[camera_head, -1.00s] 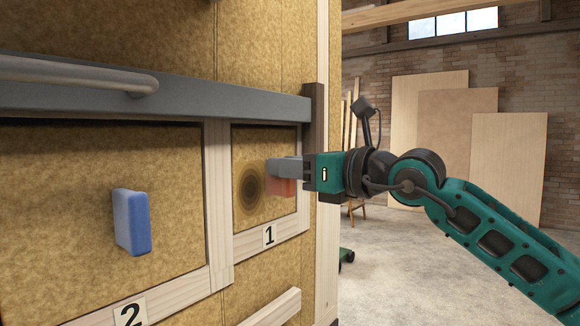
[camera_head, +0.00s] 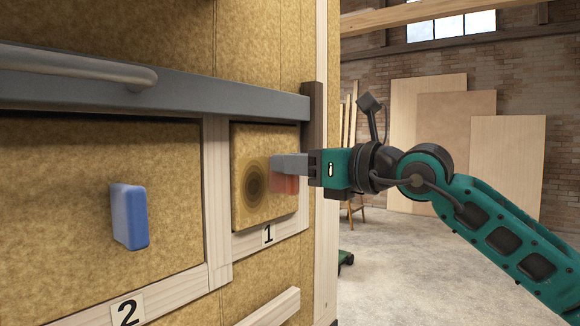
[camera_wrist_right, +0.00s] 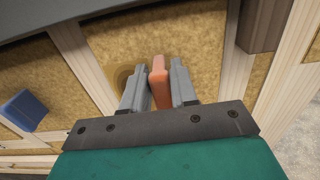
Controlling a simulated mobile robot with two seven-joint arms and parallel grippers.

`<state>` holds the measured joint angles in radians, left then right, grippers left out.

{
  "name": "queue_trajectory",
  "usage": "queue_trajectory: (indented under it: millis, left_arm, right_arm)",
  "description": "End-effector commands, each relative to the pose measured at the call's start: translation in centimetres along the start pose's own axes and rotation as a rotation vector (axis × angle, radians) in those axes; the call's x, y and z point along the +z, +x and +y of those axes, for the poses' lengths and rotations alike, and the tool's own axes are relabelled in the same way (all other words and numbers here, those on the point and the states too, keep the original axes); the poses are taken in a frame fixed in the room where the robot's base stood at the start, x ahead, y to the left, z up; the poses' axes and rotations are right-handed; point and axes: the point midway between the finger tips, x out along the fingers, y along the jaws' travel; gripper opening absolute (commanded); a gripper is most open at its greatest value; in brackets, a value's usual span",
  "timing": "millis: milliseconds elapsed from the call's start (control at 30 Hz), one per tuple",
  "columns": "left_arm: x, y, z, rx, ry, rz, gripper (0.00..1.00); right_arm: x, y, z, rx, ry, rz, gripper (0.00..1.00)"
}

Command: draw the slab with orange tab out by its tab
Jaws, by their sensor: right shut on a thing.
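The slab with orange tab (camera_head: 245,210) is a tan, fibrous panel with a dark round stain, in the frame marked 1. Its face stands a little proud of the frame, with its bottom and right edges showing. My right gripper (camera_head: 284,168) is shut on the orange tab (camera_head: 284,185); in the wrist view the tab (camera_wrist_right: 160,85) stands between the two grey fingers. In the head view the fingers partly hide the tab. My left gripper is not in view.
A second slab with a blue tab (camera_head: 130,217) sits to the left, in the frame marked 2. A grey rail (camera_head: 190,97) with a round bar runs just above both slabs. A wooden strip (camera_head: 272,307) juts out below. Open floor lies to the right.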

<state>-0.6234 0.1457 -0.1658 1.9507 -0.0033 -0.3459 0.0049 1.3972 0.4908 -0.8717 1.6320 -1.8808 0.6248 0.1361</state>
Motion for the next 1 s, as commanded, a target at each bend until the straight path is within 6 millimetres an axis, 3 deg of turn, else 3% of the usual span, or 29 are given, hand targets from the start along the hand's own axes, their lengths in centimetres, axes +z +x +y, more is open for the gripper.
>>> queue_trajectory:
  millis: [1000]
  left_arm:
    - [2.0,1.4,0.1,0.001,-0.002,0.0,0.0]
  right_arm:
    - [0.0,-4.2,0.0,-0.001,-0.002,-0.001,0.0]
